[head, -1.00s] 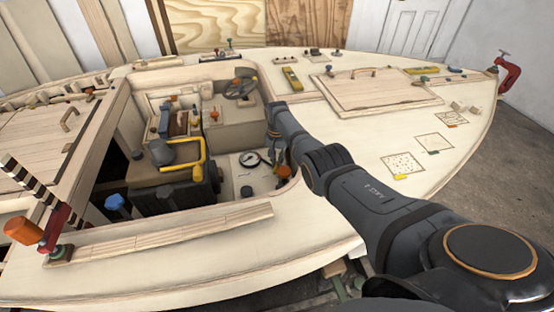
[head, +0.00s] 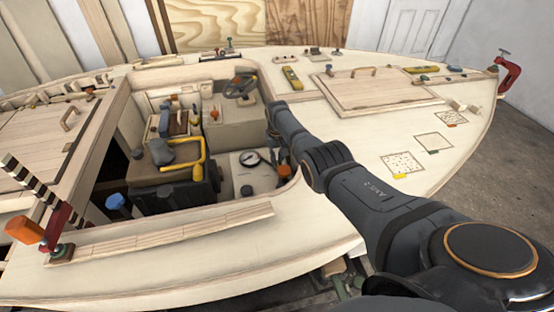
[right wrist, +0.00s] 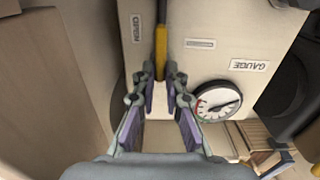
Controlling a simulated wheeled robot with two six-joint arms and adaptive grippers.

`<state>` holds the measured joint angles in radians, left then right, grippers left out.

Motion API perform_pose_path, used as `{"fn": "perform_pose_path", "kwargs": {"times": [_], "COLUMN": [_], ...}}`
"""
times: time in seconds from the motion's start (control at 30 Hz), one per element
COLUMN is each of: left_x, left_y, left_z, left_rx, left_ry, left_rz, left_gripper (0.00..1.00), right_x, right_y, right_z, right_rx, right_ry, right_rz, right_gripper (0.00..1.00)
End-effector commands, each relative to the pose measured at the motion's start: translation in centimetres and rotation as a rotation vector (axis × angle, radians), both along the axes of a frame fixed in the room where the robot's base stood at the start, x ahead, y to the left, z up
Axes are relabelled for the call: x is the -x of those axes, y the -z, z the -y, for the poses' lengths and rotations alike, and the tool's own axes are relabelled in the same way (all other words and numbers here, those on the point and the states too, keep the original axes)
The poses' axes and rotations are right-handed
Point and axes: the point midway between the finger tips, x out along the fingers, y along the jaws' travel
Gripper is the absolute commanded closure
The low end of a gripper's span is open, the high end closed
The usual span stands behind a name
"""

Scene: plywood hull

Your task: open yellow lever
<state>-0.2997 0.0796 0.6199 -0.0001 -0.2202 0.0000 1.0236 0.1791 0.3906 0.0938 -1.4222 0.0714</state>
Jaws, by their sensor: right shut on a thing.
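The yellow lever (right wrist: 161,48) stands out as a narrow yellow bar in the right wrist view, in front of a pale panel. My right gripper (right wrist: 161,78) has its two fingertips closed on the lower end of the lever, one on each side. An OPEN label (right wrist: 137,28) is on the panel to the left of the lever. In the head view my right gripper (head: 275,156) reaches into the cockpit opening, right of the round gauge, and the lever cannot be made out there. My left gripper is out of view.
The round gauge (right wrist: 217,101) sits close to the right finger, below a GAUGE label (right wrist: 249,65). In the head view a seat with a yellow bar (head: 203,155) is left of my gripper. The hull rim (head: 330,235) runs below my arm.

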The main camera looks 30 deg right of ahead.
Motion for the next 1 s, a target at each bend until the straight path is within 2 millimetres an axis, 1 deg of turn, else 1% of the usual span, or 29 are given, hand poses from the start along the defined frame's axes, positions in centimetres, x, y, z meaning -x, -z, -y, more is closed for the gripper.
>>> {"fn": "perform_pose_path", "kwargs": {"times": [0.3,0.33,0.47,0.5,0.73,0.83,0.97,1.0], "left_x": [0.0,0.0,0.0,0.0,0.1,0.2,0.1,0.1], "left_y": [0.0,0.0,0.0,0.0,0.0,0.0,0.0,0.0], "left_z": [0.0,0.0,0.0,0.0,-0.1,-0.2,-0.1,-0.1], "left_rx": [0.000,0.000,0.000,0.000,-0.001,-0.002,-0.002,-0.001], "left_ry": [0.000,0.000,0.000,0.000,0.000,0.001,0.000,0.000], "left_rz": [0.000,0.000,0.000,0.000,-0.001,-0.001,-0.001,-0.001], "left_gripper": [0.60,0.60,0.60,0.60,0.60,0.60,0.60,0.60], "right_x": [0.0,0.0,0.0,0.0,0.0,-0.1,-0.2,-0.1], "right_y": [0.0,0.0,0.0,0.0,0.0,-0.3,-1.8,-2.5], "right_z": [0.0,0.0,0.0,0.0,0.0,0.0,0.1,0.1], "right_rx": [0.000,0.000,0.000,0.000,0.000,0.000,0.001,0.001], "right_ry": [-0.001,-0.001,-0.001,-0.001,0.000,0.000,0.000,0.000], "right_rz": [0.000,0.000,0.000,0.000,0.000,0.002,0.004,0.005], "right_gripper": [1.00,0.85,0.67,0.66,0.66,0.66,0.66,0.66]}}
